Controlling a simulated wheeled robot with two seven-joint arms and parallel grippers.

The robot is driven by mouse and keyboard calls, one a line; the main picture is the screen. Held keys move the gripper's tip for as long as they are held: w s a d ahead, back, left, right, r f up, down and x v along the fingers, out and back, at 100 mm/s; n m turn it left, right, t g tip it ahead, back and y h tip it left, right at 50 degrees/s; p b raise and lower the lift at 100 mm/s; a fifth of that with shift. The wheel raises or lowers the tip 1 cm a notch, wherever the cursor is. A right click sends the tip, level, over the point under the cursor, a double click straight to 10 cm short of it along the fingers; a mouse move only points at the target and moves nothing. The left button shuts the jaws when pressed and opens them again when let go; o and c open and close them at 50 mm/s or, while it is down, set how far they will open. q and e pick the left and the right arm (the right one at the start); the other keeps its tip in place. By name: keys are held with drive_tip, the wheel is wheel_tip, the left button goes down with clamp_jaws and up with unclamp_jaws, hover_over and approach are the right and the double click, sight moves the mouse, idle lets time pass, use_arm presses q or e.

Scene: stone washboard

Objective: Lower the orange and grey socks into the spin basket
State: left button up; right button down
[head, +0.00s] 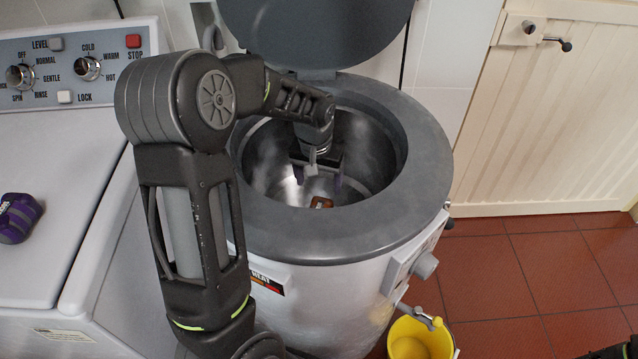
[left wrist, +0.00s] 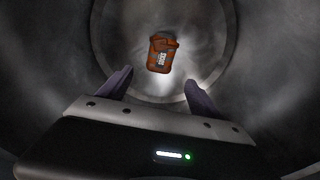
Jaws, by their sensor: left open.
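The orange and grey socks (left wrist: 161,54), a folded bundle with a pale label, lie on the basket floor. In the head view the gripper (head: 318,180) is partly hidden by my wrist. A dark piece at the bottom right corner of the head view may be my right arm; its gripper does not show.
A purple sock bundle (head: 17,217) lies on the white washer top (head: 60,150) at the left. The grey lid (head: 315,30) stands open behind the basket. A yellow bucket (head: 420,338) is on the red tiled floor below the spout. Floor at the right is clear.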

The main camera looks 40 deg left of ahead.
use_arm(q)
drive_tip(key=r, duration=0.5)
drive_tip(key=shift+s+d+r, duration=0.15)
drive_tip(key=shift+s+r, duration=0.2)
drive_tip(key=shift+s, duration=0.05)
drive_tip(key=shift+r, duration=0.1)
